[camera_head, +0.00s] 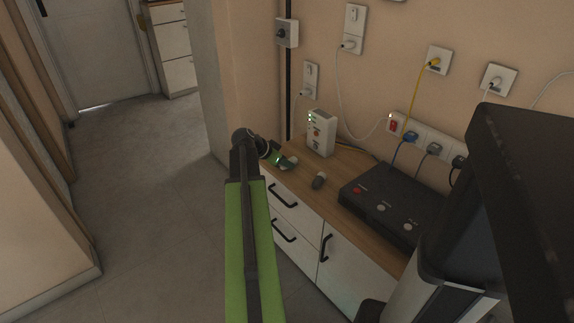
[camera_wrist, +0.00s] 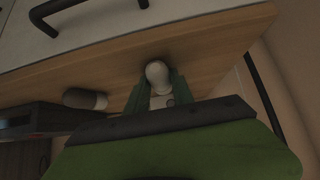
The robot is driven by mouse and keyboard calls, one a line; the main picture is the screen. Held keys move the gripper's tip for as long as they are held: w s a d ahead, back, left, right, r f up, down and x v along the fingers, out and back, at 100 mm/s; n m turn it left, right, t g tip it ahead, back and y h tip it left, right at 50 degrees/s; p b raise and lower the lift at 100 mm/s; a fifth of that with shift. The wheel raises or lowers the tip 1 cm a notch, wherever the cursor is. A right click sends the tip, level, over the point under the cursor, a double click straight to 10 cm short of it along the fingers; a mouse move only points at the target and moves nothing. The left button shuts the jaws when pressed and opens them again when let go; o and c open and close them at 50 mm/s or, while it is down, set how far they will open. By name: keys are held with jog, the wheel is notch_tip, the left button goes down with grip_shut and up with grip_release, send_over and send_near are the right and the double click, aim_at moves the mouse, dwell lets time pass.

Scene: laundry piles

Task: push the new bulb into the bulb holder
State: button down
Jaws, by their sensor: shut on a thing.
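My gripper (camera_head: 281,158) is over the left end of the wooden counter in the head view. In the wrist view its green fingers (camera_wrist: 157,84) are shut on a pale bulb (camera_wrist: 157,72), whose round white end sticks out past the fingertips. The bulb's other end is partly hidden by the gripper. A second, dark grey object with a pale end, perhaps another bulb (camera_head: 319,181), lies on the counter to the right; it also shows in the wrist view (camera_wrist: 84,98). I cannot make out for certain which thing is the bulb holder.
A black box (camera_head: 372,206) with one red and two pale round parts on top stands right on the counter (camera_head: 325,200). A white device (camera_head: 321,133) with green lights stands at the wall. A power strip (camera_head: 425,140) with cables is behind. Drawers with black handles lie below.

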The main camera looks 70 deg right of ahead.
notch_tip(320, 180, up, 7)
jog(key=p, duration=0.7)
jog(key=shift+s+r, duration=0.1)
